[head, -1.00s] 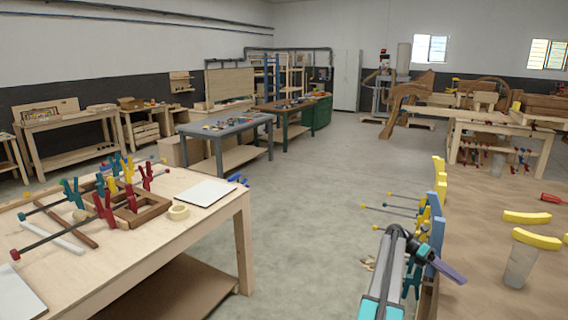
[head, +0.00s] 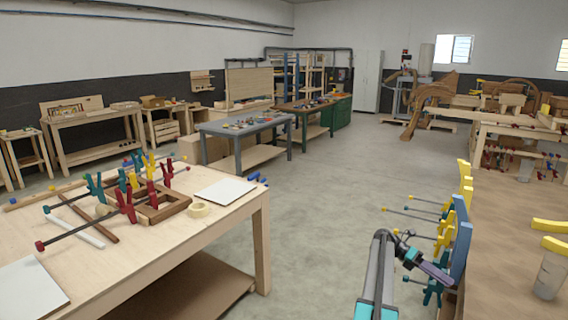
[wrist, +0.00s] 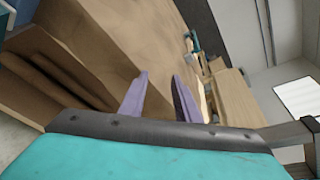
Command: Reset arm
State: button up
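My arm rises at the lower middle of the head view, beside the left edge of the right-hand workbench. My gripper (head: 438,272) points right and slightly down, close to the clamps on that bench's edge in the picture. In the wrist view my gripper (wrist: 160,76) shows two purple fingers standing apart with nothing held between them. A broad brown wooden surface lies beyond the fingers.
The right workbench (head: 508,225) has yellow curved pieces (head: 550,226), a clear cup (head: 550,275) and clamps with a blue board (head: 461,238) along its left edge. A left workbench (head: 225,222) holds a clamped wooden frame (head: 160,212). Grey floor (head: 335,190) lies open between them.

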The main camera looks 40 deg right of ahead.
jog(key=w+a+f+n+t+h+b, duration=0.25)
jog(key=w+a+f+n+h, duration=0.35)
jog(key=w+a+f, duration=1.55)
jog(key=w+a+f+n+t+b, duration=0.1)
jog(key=w+a+f, duration=0.15)
jog(key=a, duration=0.45)
jog(key=w+a+f+n+b, duration=0.1)
jog(key=a+f, duration=0.3)
jog(key=a, duration=0.2)
jog(key=s+a+f+m+t+y+b, duration=0.1)
jog(key=s+a+f, duration=0.1)
jog(key=a+f, duration=0.5)
jog(key=s+a+f+t, duration=0.1)
jog(key=s+a+f, duration=0.15)
jog(key=a, duration=0.75)
jog(key=s+a+f+m+t+y+b, duration=0.1)
jog(key=s+a+f, duration=0.25)
jog(key=a, duration=0.55)
jog(key=s+a+f+m+y, duration=0.1)
jog(key=s+a+m+y, duration=0.1)
jog(key=a+m, duration=0.3)
jog(key=s+a+f+m+t+y, duration=0.1)
jog(key=s+a+f+m+y, duration=0.1)
jog(key=a+m, duration=0.4)
jog(key=s+a+f+m+t+y, duration=0.1)
jog(key=s+a+m, duration=0.3)
jog(key=a+m, duration=0.2)
jog(key=shift+s+f+y+b, duration=0.3)
jog(key=shift+f+y, duration=0.1)
